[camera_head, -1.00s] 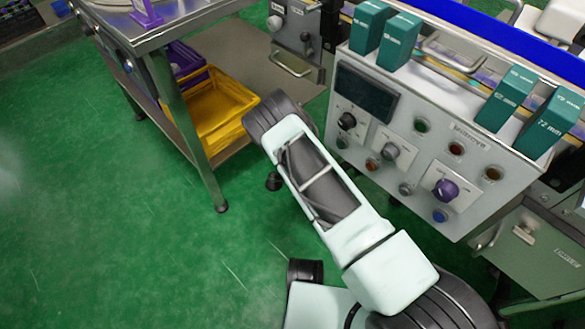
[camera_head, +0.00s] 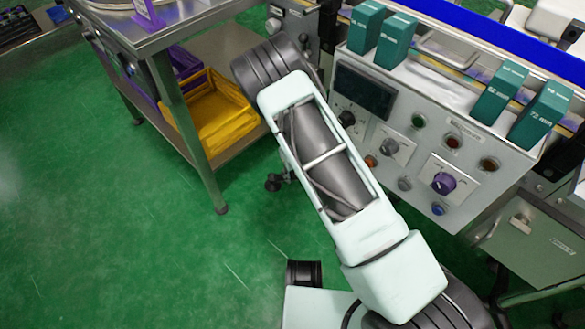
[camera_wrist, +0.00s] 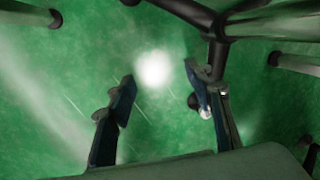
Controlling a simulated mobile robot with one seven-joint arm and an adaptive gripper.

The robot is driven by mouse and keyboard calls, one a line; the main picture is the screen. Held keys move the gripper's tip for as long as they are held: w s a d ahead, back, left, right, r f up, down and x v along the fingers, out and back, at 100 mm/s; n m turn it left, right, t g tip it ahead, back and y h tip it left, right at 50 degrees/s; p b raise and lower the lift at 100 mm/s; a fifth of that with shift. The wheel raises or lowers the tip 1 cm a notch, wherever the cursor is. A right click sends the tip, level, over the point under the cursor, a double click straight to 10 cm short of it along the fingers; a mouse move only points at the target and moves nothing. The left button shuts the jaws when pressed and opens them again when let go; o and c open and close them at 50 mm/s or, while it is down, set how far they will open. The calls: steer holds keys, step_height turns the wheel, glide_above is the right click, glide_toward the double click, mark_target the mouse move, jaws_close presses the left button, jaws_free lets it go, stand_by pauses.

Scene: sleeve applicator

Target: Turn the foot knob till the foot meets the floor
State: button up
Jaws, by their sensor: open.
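My gripper (camera_wrist: 159,76) is open in the wrist view, its two dark fingers pointing at the green floor with an empty gap between them. A dark post (camera_wrist: 217,55) comes down beside the right finger. A small dark round piece (camera_wrist: 193,101), perhaps the foot or its knob, shows at the inner side of that finger. I cannot tell whether they touch. In the head view a small black foot (camera_head: 273,182) shows low beside my arm. My gripper is hidden there behind my arm. Whether the foot meets the floor is not clear.
A grey control panel (camera_head: 400,140) with knobs and buttons stands right of my arm. A steel table (camera_head: 190,35) stands at left, with a yellow crate (camera_head: 215,118) on its lower shelf. Thin legs (camera_wrist: 292,62) surround the gripper. Green floor is free at lower left.

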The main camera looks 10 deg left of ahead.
steer(key=shift+w+a+r+m, duration=0.2)
steer(key=shift+a+r, duration=0.1)
steer(key=shift+r, duration=0.15)
steer(key=shift+w+a+r+m, duration=0.1)
steer(key=shift+w+a+r, duration=0.15)
steer(key=shift+r, duration=0.2)
